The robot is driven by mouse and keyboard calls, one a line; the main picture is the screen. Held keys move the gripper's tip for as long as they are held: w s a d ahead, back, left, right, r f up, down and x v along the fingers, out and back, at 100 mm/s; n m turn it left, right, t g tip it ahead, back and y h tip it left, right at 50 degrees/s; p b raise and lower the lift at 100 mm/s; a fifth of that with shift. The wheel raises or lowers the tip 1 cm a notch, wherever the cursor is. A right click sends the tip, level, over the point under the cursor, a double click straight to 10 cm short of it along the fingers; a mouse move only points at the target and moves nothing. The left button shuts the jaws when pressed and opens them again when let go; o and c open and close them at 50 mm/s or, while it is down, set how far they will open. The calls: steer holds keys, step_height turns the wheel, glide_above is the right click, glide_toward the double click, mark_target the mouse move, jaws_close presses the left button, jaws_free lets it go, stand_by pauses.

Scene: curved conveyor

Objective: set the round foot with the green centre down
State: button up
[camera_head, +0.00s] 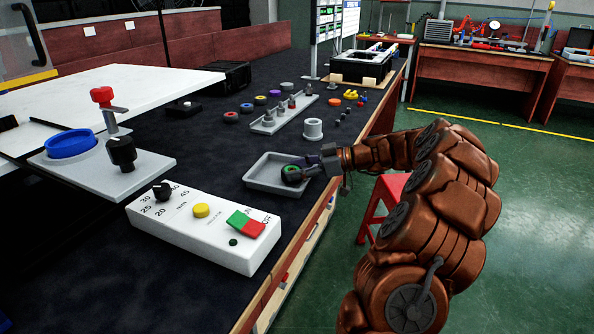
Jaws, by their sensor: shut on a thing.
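The round foot with the green centre (291,172) is a dark ring with a bright green middle. My gripper (304,173) is shut on it from the right. The foot is over the shallow grey tray (262,184), near the tray's right side. I cannot tell whether the foot touches the tray floor or hangs just above it. My gripper's fingers hide part of the foot's right edge.
A white control box (200,228) with knob and buttons stands in front of the tray. A white flanged cylinder (313,129) stands behind it. The table edge is close on the right.

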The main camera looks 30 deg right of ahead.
steer(key=shift+f, duration=0.1)
steer(key=o, duration=1.2)
steer(key=shift+r, duration=0.25)
steer(key=p+v, duration=0.1)
steer(key=v, duration=1.1)
steer(key=shift+f, duration=0.1)
